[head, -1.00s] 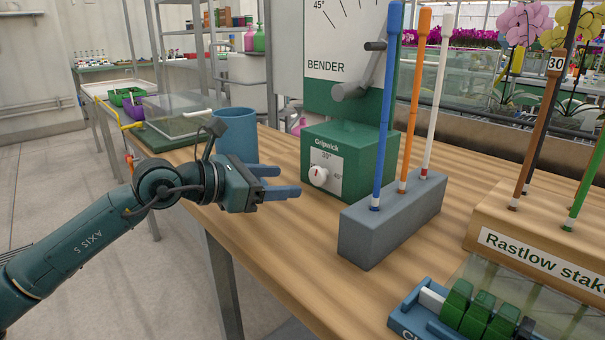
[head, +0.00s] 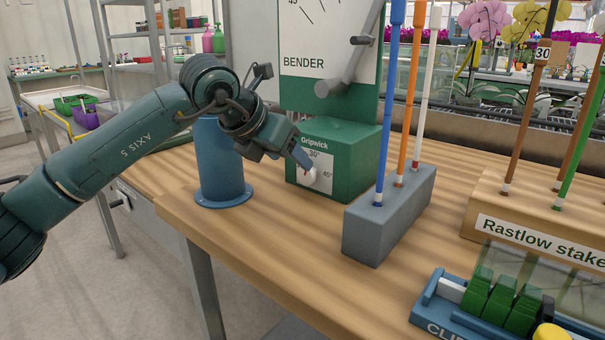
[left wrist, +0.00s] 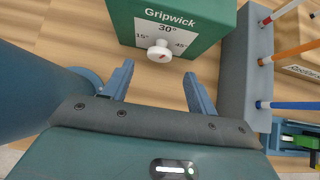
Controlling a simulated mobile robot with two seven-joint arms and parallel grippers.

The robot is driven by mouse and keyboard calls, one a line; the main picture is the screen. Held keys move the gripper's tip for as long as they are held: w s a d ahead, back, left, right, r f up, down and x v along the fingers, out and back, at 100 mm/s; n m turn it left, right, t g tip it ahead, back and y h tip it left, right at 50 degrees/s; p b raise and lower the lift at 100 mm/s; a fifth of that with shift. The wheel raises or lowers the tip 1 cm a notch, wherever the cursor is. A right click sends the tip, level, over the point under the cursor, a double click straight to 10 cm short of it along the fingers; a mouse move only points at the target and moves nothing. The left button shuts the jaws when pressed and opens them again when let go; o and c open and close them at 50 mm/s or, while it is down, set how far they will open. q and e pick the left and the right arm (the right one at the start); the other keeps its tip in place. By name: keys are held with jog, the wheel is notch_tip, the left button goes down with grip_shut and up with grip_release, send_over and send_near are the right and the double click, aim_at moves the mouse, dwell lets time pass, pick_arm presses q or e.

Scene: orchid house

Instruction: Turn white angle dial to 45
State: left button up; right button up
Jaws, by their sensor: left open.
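The white angle dial (left wrist: 160,50) sits on the front of the green Gripwick box (left wrist: 205,14), under a scale marked 15°, 30° and 45°. It has a short red mark, whose exact setting I cannot tell. The fingertips look short of the dial, with a gap. My right gripper is not in view.
A blue cylinder (head: 220,165) with a flange stands left of the box, under my left forearm. A grey block (head: 365,235) with blue, orange and white rods stands close on the right. Bare wooden table (head: 270,235) lies in front.

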aim_at(304, 172)
pick_arm(q)
jog(key=x, duration=0.6)
jog(key=shift+b, duration=0.3)
jog(key=shift+w+d+f, duration=0.15)
jog(key=shift+w+f, duration=0.1)
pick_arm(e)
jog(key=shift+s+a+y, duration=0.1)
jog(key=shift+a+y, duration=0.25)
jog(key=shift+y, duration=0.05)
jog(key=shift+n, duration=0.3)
pick_arm(q)
jog(key=c, duration=1)
jog(key=shift+o, duration=0.2)
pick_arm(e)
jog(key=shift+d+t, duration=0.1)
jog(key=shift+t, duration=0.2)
